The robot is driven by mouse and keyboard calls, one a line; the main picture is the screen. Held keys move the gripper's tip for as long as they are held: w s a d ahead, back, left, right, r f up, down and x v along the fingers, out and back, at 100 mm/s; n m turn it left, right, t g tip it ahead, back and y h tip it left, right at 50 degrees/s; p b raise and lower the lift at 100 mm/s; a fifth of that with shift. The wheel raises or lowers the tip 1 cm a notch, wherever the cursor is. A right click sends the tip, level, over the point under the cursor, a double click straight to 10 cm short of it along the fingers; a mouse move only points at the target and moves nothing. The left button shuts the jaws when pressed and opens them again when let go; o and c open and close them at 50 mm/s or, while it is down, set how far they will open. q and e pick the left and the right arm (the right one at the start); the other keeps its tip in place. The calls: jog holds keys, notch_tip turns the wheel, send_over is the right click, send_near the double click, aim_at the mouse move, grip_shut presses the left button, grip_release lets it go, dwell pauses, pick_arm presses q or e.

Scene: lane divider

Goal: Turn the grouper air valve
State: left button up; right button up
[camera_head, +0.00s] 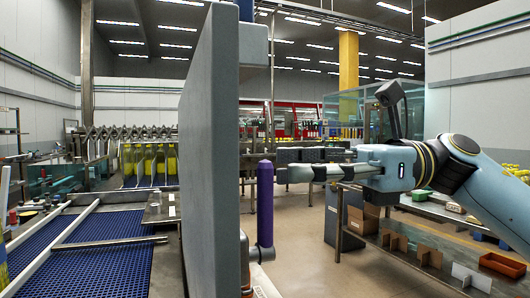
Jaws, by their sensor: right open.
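My right gripper (302,173) comes in from the right at mid-height. Its grey fingers point left and show nearly edge-on. It is open, and I see nothing held in it. I cannot tell how far apart in depth the cylinder and the fingertips are. I cannot make out for certain which part is the grouper air valve. My left gripper is not in view.
The tall grey panel (210,160) blocks the middle of the view. Left of it runs a blue mesh conveyor (100,255) with metal rails. A metal table (400,262) with dividers and an orange tray (502,265) stands at the lower right. Open floor (300,240) lies between.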

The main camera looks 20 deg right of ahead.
jog(key=shift+w+a+p, duration=0.2)
jog(key=shift+a+p, duration=0.2)
jog(key=shift+a, duration=0.7)
jog(key=shift+w+a+p, duration=0.2)
jog(key=shift+a+p, duration=0.15)
jog(key=shift+a, duration=0.75)
grip_shut()
jog(key=shift+a, duration=0.25)
